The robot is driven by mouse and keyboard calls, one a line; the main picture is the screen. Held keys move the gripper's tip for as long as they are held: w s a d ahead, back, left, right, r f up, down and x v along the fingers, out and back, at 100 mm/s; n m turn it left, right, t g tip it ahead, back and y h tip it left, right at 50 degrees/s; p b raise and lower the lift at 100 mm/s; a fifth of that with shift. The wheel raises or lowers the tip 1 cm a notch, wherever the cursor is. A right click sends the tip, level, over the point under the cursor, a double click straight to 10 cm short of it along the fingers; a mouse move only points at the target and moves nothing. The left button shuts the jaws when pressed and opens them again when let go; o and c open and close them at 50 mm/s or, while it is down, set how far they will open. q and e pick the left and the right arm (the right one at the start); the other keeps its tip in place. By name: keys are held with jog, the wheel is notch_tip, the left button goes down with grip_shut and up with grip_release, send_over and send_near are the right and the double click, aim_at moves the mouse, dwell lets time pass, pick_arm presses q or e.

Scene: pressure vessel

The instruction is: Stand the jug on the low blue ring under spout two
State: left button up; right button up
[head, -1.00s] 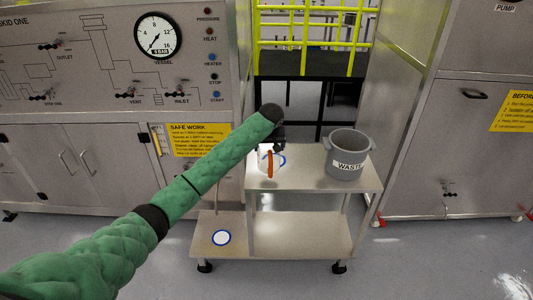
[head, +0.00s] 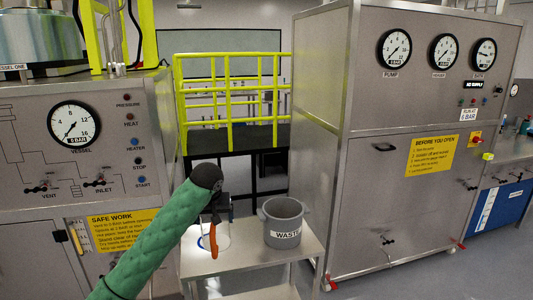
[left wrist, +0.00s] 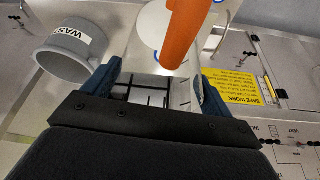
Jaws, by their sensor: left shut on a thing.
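The jug (head: 214,242) shows in the head view by its orange handle, with a pale, see-through body beside it, at the left of the cart's upper top. In the left wrist view the orange handle (left wrist: 182,30) stands out in front of the body. My left gripper (left wrist: 158,90) is shut on the jug, one dark blue finger on each side. In the head view my left arm partly hides it. A blue ring mark (head: 203,242) shows around or behind the jug. The low blue ring and spout two cannot be made out in the head view now. My right gripper is not in view.
A grey waste bucket (head: 283,222) stands right of the jug on the steel cart (head: 255,262). The vessel panel (head: 100,150) is at the left and a tall steel cabinet (head: 400,180) at the right. Yellow railings (head: 230,100) stand behind.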

aim_at(211, 231)
pick_arm(q)
jog(key=shift+m, duration=0.5)
jog(key=s, duration=0.6)
jog(key=shift+d+f, duration=0.1)
jog(key=shift+f, duration=0.3)
jog(key=s+a+f, duration=0.3)
jog(key=s+f, duration=1.2)
jog(key=shift+s+f+m+h, duration=0.2)
jog(key=shift+s+m+h, duration=0.1)
